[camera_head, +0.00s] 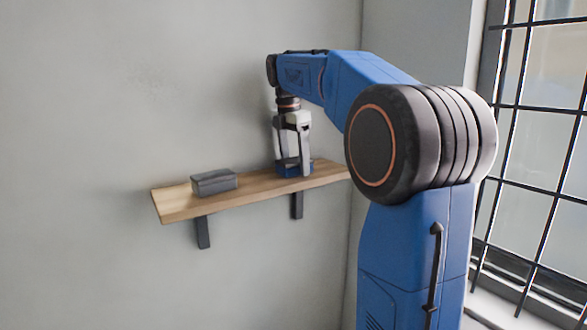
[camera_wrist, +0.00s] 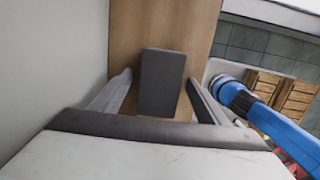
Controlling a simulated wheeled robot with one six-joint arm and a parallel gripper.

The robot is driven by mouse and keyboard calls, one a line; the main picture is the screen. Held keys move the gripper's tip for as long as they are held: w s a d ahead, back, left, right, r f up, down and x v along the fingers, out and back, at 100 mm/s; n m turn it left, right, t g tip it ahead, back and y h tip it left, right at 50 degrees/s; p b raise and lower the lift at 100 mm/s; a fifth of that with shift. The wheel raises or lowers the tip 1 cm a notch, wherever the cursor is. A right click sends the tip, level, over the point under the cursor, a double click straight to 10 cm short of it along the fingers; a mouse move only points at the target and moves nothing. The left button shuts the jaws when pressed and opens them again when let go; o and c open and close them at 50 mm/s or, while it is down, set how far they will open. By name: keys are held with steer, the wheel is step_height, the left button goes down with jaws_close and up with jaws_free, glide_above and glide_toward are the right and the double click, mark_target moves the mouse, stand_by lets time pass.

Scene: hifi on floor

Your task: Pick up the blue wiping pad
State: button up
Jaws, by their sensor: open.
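The blue wiping pad (camera_head: 284,171) lies on the wooden wall shelf (camera_head: 255,190), partly hidden by my gripper (camera_head: 294,171). My gripper points straight down over the pad, fingers apart on either side of it; I cannot tell whether they touch it. In the wrist view, the open gripper (camera_wrist: 160,95) has one finger at each side of a dark grey-topped block (camera_wrist: 162,80) on the shelf. No blue shows on that block there, so I cannot tell for certain that it is the pad's top.
A dark grey box (camera_head: 214,182) sits on the shelf left of my gripper, with bare wood between. The wall (camera_head: 120,90) is close behind the shelf. A barred window (camera_head: 540,130) is at the right. Wooden crates (camera_wrist: 280,95) show below the shelf in the wrist view.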

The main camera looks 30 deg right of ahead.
mark_target(295, 160)
steer(key=c, duration=1.2)
steer(key=shift+r, duration=0.15)
step_height(295, 160, up, 10)
steer(key=shift+f, duration=0.1)
